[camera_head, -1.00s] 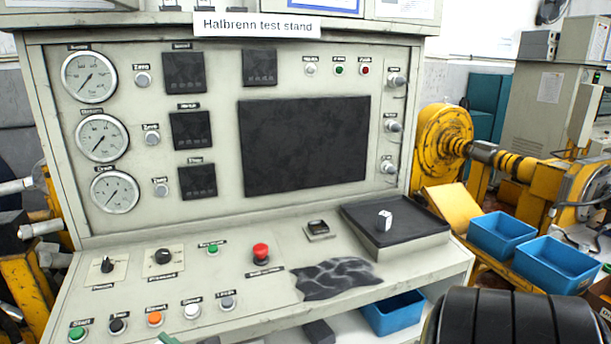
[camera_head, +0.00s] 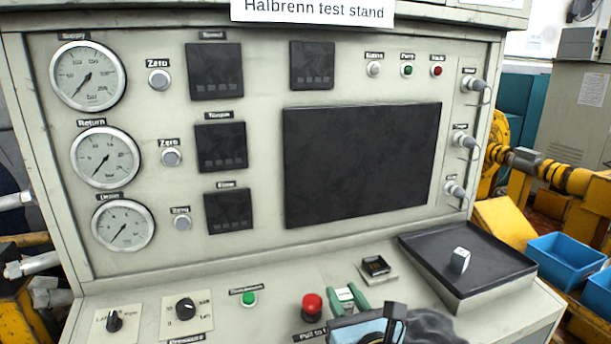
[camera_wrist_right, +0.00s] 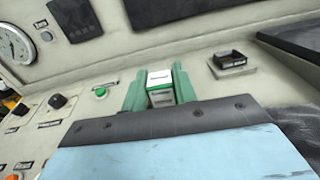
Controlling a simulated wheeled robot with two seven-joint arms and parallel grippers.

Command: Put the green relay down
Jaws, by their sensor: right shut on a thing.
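The green relay (camera_wrist_right: 160,84) is a small block with a white top and a green band, held between the green fingers of my right gripper (camera_wrist_right: 158,78) in the right wrist view. In the head view, my right gripper (camera_head: 347,293) is low in the middle, shut on the relay (camera_head: 345,294), whose white top shows. The relay is just left of a black socket (camera_head: 375,265) on a small plate, which also shows in the wrist view (camera_wrist_right: 232,61). I cannot tell its height above the desk. My left gripper is not in view.
A red mushroom button (camera_head: 312,305) stands close left of the right gripper. A black tray (camera_head: 430,252) holding a small white block (camera_head: 460,260) lies to the right. The upright panel with a dark screen (camera_head: 360,165) rises behind. Blue bins (camera_head: 565,262) stand far right.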

